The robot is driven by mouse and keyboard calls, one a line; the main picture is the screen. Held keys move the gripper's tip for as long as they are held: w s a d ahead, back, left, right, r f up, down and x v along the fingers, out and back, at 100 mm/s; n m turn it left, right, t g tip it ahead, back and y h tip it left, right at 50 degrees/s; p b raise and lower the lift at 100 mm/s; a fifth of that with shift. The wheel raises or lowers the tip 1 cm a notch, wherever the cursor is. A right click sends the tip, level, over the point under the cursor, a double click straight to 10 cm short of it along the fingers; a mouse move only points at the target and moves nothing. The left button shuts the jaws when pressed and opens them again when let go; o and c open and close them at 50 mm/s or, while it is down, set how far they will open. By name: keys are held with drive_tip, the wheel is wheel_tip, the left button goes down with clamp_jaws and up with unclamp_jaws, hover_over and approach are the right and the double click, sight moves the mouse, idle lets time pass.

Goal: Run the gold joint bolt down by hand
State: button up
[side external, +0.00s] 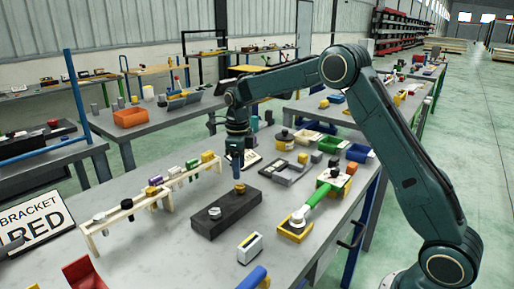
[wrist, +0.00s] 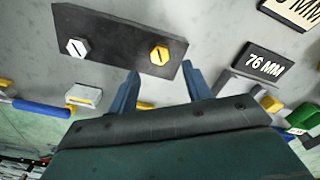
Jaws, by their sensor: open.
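The gold joint bolt (wrist: 159,54) stands in a dark block (wrist: 115,38) on the bench, with its head showing in the wrist view. A silver bolt (wrist: 77,47) stands in the same block, at the other end; it also shows in the side view (side external: 215,212). My gripper (wrist: 161,70) is open, with its two blue fingers apart. In the side view my gripper (side external: 237,172) points down over the far end of the block (side external: 225,222). The gold bolt head lies between the fingertip lines in the wrist view. Contact with the fingers cannot be told.
A wooden rack (side external: 145,203) with several coloured pieces stands left of the block. A yellow tray (side external: 295,230) with a green-handled tool (side external: 322,203) lies to the right. A "76 MM" plate (wrist: 265,62) is beside the block.

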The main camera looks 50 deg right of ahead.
sight(240, 186)
wheel_tip(240, 186, up, 9)
idle(0.4)
drive_tip(key=s+a+r+n+t, duration=0.2)
drive_tip(key=s+r+n, duration=0.3)
drive_tip(key=s+n, duration=0.4)
drive_tip(key=s+a+r+n+t, duration=0.1)
drive_tip(key=s+a+r+n, duration=0.25)
drive_tip(key=s+n, duration=0.5)
drive_tip(key=s+f+n+t, duration=0.1)
drive_tip(key=s+f+n, duration=0.1)
drive_tip(key=s+n, duration=0.4)
drive_tip(key=s+a+f+n+t, duration=0.1)
drive_tip(key=s+f+n, duration=0.2)
drive_tip(key=s, duration=0.9)
drive_tip(key=n, duration=0.3)
drive_tip(key=shift+s+t, duration=0.25)
drive_tip(key=shift+t, duration=0.05)
